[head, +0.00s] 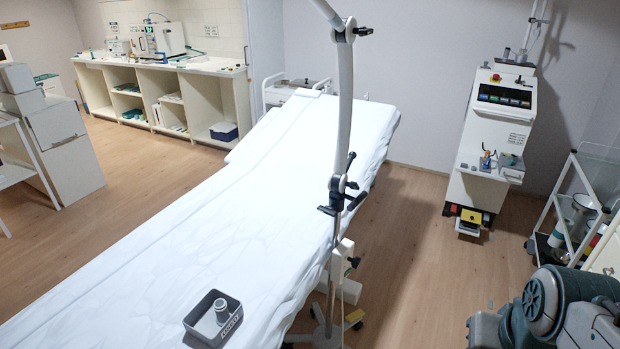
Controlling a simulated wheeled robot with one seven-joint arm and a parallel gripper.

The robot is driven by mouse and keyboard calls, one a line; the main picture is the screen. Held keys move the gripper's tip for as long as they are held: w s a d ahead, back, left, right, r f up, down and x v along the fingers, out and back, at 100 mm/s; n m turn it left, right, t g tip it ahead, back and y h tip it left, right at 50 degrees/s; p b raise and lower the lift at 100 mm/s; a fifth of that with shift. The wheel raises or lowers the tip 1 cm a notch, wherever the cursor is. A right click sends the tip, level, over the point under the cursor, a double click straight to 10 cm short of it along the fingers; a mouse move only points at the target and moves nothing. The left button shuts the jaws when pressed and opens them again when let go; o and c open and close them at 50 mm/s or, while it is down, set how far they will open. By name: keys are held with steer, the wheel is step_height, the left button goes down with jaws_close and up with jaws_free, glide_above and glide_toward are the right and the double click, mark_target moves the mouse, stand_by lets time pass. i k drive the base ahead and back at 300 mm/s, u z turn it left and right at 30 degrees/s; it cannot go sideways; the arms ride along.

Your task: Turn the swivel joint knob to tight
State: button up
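A pale jointed arm stands on a metal post at the right side of the couch. Its lower joint (341,187) carries black knobs and levers, one (356,199) sticking out to the right. A second joint (345,33) higher up has a black knob (363,31) on its right. I cannot tell which is the swivel joint knob, and no tight or loose marking is readable. Part of my own arm shows at the lower right, well apart from the post. My gripper is not in view.
The white-covered couch (200,215) fills the middle, with a grey tray (201,332) holding a cup-like item near its front. A white machine (492,130) stands at the back right, a trolley (568,175) at the right. Wooden floor (415,255) lies clear between couch and machine.

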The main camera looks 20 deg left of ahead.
mark_target(354, 185)
steer(key=u, duration=0.35)
steer(key=i, duration=1.2)
steer(key=z, duration=0.45)
